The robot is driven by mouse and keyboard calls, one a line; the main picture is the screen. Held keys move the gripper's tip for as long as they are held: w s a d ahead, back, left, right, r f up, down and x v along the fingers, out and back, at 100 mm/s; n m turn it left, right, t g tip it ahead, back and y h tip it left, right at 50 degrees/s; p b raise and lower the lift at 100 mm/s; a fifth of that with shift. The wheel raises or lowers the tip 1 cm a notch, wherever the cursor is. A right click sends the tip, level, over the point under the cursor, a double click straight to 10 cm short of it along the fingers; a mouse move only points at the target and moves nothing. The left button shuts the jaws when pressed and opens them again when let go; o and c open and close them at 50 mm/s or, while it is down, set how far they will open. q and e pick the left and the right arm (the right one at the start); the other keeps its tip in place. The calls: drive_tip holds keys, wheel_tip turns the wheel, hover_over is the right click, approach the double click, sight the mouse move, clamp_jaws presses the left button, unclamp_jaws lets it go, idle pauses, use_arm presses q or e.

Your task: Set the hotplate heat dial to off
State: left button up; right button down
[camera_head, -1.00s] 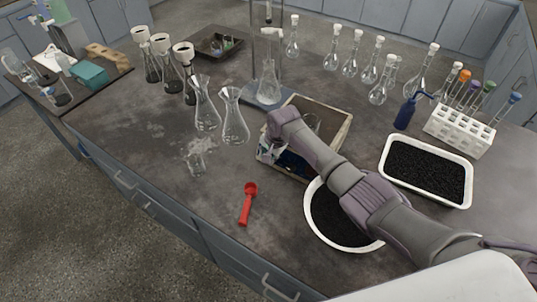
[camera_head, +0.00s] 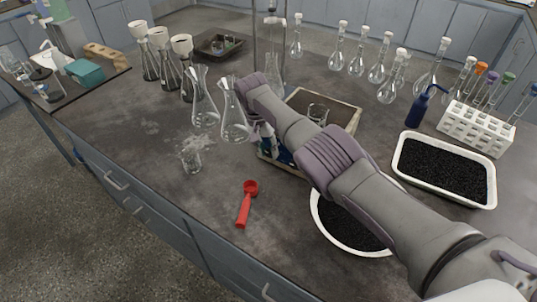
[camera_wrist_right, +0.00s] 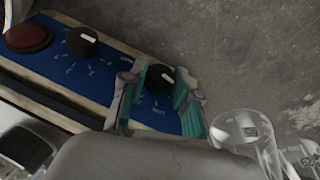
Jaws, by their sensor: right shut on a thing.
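The hotplate (camera_head: 350,116) is a light-framed box at mid-bench in the head view, with a blue control panel (camera_wrist_right: 62,68) that shows in the wrist view. The panel has a red button (camera_wrist_right: 28,36) and two black dials. One dial (camera_wrist_right: 83,41) stands free beside the button, with a white mark. My right gripper (camera_wrist_right: 160,97) is shut on the other dial (camera_wrist_right: 157,78), with one teal-padded finger on each side. The dial labels are too small to read. In the head view this gripper (camera_head: 262,138) is at the hotplate's front, partly hidden. My left gripper is out of view.
A glass beaker (camera_head: 317,113) stands on the hotplate. Conical flasks (camera_head: 235,120) stand close left of my right arm, and a small beaker (camera_head: 191,158) is farther left. A red scoop (camera_head: 246,203) and a bowl of black grains (camera_head: 349,245) are nearer.

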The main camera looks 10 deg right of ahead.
idle(0.4)
drive_tip(key=c, duration=0.9)
unclamp_jaws()
drive_tip(key=shift+o, duration=0.2)
wheel_tip(320, 180, up, 12)
drive_tip(key=w+a, duration=0.1)
drive_tip(key=a, duration=0.1)
drive_tip(key=shift+a+f, duration=0.15)
